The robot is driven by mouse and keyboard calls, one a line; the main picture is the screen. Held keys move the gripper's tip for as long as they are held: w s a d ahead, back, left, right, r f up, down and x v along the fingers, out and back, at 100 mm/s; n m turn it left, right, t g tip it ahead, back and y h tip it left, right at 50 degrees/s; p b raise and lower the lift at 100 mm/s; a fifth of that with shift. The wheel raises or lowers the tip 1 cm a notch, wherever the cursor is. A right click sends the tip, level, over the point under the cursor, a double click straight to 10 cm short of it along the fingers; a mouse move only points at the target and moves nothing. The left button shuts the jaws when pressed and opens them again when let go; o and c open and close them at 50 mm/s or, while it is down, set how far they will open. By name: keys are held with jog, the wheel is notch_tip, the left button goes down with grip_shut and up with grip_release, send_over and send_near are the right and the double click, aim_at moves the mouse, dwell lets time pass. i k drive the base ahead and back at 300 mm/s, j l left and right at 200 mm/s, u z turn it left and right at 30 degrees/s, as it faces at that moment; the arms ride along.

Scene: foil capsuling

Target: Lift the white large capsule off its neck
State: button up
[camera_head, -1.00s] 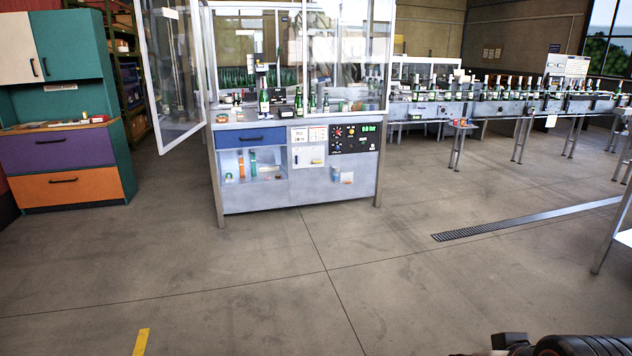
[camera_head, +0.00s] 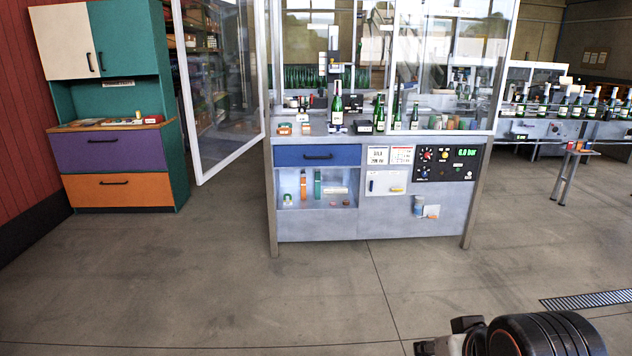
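I cannot make out a white large capsule on a neck for certain at this distance. A green bottle (camera_head: 338,108) with a pale label stands upright under the head of the machine at the bench. Further green bottles (camera_head: 396,108) stand on the bench to its right, some with dark tops. Bottles with white or pale tops (camera_head: 590,104) stand in a row on the conveyor at the far right. Part of my arm, dark and ribbed, shows at the bottom right. My gripper's fingers do not show, and nothing is seen held.
The machine bench (camera_head: 374,215) has a glazed guard above it. Its framed door (camera_head: 222,160) stands swung open at the left. A coloured cabinet (camera_head: 115,152) stands further left. A small stand (camera_head: 569,172) is at the right. A floor grate (camera_head: 588,299) lies front right. The floor before the bench is clear.

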aim_at(338, 85)
jog(key=i, duration=4.2)
